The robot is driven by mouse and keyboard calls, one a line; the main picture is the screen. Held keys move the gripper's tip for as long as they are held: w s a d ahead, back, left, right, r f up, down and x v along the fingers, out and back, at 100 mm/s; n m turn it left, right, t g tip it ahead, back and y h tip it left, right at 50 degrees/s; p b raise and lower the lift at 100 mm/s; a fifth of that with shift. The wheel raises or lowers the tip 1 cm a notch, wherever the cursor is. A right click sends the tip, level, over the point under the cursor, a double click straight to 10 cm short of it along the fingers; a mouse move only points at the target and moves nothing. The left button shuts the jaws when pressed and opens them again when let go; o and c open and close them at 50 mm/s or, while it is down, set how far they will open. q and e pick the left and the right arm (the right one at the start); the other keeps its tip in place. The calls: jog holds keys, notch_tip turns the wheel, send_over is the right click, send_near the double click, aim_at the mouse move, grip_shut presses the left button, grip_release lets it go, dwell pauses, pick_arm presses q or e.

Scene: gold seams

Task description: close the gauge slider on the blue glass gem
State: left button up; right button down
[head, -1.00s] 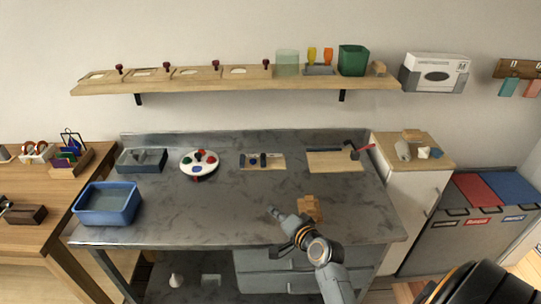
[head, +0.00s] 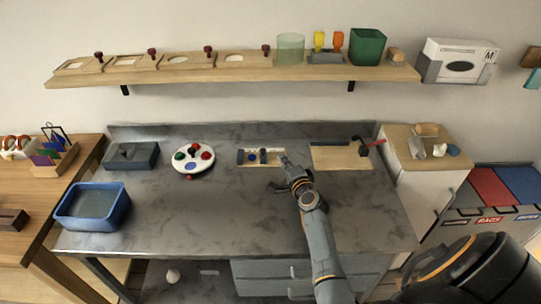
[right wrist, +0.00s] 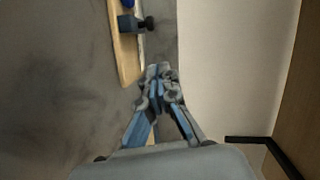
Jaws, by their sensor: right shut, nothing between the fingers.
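The gauge is a pale wooden board (head: 275,162) on the grey bench, also in the right wrist view (right wrist: 127,60). On it, toward the left, is the blue glass gem (head: 252,157); its edge shows at the top of the wrist view (right wrist: 128,3). The dark slider (head: 263,155) stands just right of the gem in the head view, and shows with its knob in the wrist view (right wrist: 130,23). My right gripper (head: 284,160) is shut and empty, its tips (right wrist: 158,72) by the board's right end, apart from the slider. My left gripper is out of view.
A round white palette (head: 194,171), a grey tray (head: 132,163) and a blue basin (head: 70,222) stand left on the bench. A wooden board with a red-handled tool (head: 342,163) lies right. The bench front left of my arm is clear. A shelf (head: 230,79) hangs above.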

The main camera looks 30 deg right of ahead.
aim_at(263, 154)
jog(key=x, duration=0.3)
jog(key=shift+w+f, duration=0.2)
jog(key=shift+w, duration=0.1)
jog(key=shift+w+a+f, duration=0.2)
jog(key=shift+w+a, duration=0.5)
jog(key=shift+w, duration=0.15)
jog(key=shift+w+a, duration=0.2)
jog(key=shift+w, duration=0.05)
jog(key=shift+w+f, duration=0.15)
jog(key=shift+w, duration=0.05)
jog(key=shift+a, duration=0.1)
jog(key=shift+w+a, duration=0.4)
jog(key=shift+a, duration=0.25)
jog(key=shift+w+a, duration=0.4)
jog(key=shift+a, duration=0.25)
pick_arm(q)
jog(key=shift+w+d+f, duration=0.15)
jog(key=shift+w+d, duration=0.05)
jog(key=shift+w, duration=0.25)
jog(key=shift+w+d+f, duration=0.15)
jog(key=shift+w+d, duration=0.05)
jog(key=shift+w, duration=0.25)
pick_arm(e)
jog(key=shift+d, duration=0.1)
